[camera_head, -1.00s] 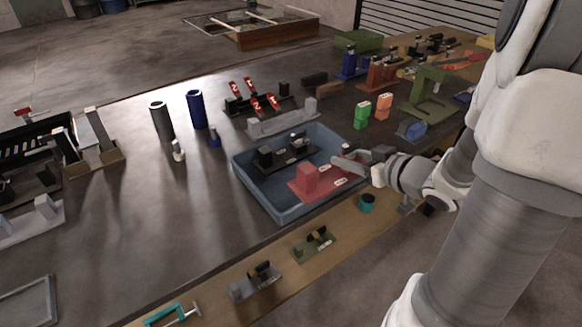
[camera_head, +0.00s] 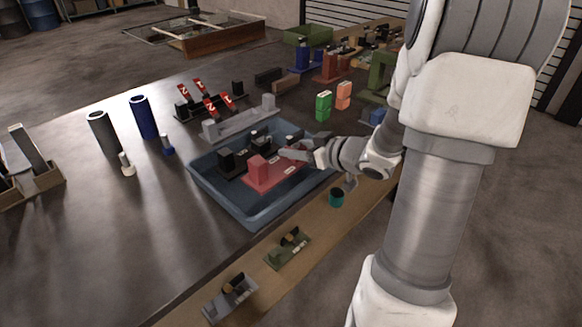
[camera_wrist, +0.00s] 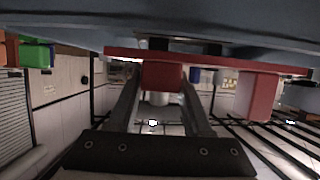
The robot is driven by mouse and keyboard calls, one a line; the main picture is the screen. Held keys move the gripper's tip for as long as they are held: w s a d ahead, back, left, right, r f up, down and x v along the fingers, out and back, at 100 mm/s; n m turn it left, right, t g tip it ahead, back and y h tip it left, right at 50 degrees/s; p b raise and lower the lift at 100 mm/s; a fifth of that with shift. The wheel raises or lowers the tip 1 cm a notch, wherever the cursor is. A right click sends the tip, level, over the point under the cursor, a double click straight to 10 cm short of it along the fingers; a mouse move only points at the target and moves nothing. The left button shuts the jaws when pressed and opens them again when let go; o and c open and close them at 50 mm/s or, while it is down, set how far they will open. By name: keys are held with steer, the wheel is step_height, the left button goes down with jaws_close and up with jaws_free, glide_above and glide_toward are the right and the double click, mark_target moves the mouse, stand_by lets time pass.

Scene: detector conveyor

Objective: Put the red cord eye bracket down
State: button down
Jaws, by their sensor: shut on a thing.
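The red cord eye bracket (camera_head: 258,169), a flat plate with upright blocks, is over the right part of the blue tray (camera_head: 222,201). My gripper (camera_head: 284,153) comes from the right and is shut on it. In the wrist view, the fingers (camera_wrist: 160,103) close around one red block of the bracket (camera_wrist: 262,95), with its plate lying across above them. The blue tray (camera_wrist: 60,28) fills the top of that view. I cannot tell whether the plate touches the tray floor.
A black bracket (camera_head: 227,160) lies in the tray beside the red one. A grey bracket (camera_head: 240,122) stands behind the tray. Green (camera_head: 323,106) and orange (camera_head: 343,95) blocks stand behind right. A teal cup (camera_head: 336,198) is in front right.

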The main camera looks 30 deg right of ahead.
mark_target(292, 162)
steer(key=shift+w+f, duration=0.45)
steer(key=shift+w, duration=0.35)
steer(key=shift+a+f+b, duration=0.1)
steer(key=shift+f+b, duration=1.05)
steer(key=shift+f, duration=0.8)
steer(key=shift+f, duration=0.2)
steer(key=shift+c, duration=1.6)
jaws_free()
steer(key=shift+s+r, duration=0.25)
steer(key=shift+r, duration=0.1)
steer(key=p+v, duration=0.3)
steer(key=v, duration=0.8)
steer(key=shift+s+d+p, duration=0.2)
steer(key=shift+s+p, duration=0.05)
steer(key=shift+p, duration=0.05)
